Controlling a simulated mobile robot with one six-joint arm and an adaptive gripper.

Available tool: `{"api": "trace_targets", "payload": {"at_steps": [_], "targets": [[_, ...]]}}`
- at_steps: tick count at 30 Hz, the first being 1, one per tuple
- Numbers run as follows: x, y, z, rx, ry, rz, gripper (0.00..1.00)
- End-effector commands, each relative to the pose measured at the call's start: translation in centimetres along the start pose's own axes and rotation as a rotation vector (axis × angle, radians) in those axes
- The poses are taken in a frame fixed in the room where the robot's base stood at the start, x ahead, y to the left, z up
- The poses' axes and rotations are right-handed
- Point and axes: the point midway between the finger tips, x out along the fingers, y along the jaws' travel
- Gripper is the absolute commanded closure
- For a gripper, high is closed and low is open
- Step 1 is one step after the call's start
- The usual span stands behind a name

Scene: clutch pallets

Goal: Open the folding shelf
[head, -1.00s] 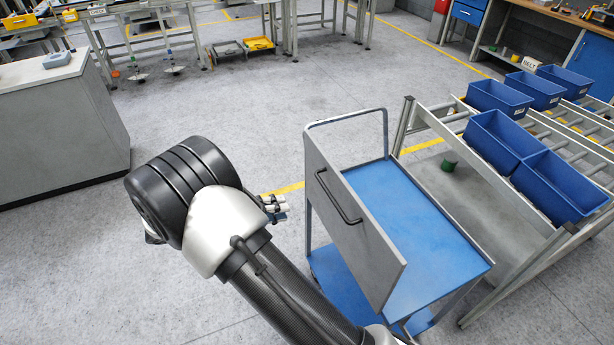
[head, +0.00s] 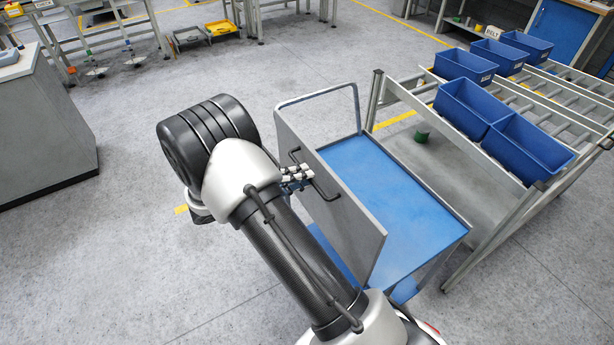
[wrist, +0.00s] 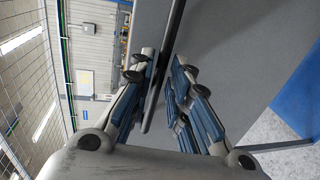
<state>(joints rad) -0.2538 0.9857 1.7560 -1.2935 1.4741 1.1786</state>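The folding shelf is a grey panel (head: 340,215) with a black bar handle (head: 325,185), standing steeply up along the left side of the blue-decked cart (head: 400,190). My gripper (head: 297,173) is at the handle, on the panel's left side. In the wrist view the handle bar (wrist: 164,60) runs between the two blue-padded fingers of my gripper (wrist: 160,70). The left finger is close to the bar; a gap shows between the bar and the right finger. The grey panel (wrist: 230,60) lies behind the right finger. Whether the left finger touches the bar is unclear.
A roller rack (head: 530,110) with several blue bins (head: 475,105) stands just right of the cart. A green cup-like object (head: 422,136) is on its lower shelf. A grey counter (head: 40,130) is at far left. The floor left of the cart is open.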

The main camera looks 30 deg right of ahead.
Motion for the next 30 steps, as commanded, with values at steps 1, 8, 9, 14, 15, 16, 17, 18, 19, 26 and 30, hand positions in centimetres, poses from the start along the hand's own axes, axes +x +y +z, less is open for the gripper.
{"api": "trace_targets", "payload": {"at_steps": [1,8,9,14,15,16,17,18,19,26,30], "targets": [[0.8,-0.1,0.0,0.001,-0.003,0.000,0.83],[2.2,0.0,0.0,0.001,-0.001,0.000,0.83],[2.3,0.0,0.0,0.001,-0.001,0.000,0.83],[2.3,0.0,0.0,0.001,0.000,0.000,0.83],[2.3,0.0,0.0,0.001,0.000,0.000,0.83],[2.3,0.0,0.0,0.001,0.000,0.000,0.84],[2.3,0.0,0.0,0.001,0.000,0.000,0.86],[2.3,0.0,0.0,0.001,0.000,0.000,0.88],[2.3,0.0,0.0,0.001,0.000,0.000,0.90],[2.3,0.0,0.0,0.001,0.000,0.000,1.00],[2.3,0.0,0.0,0.001,0.000,0.000,1.00]]}}
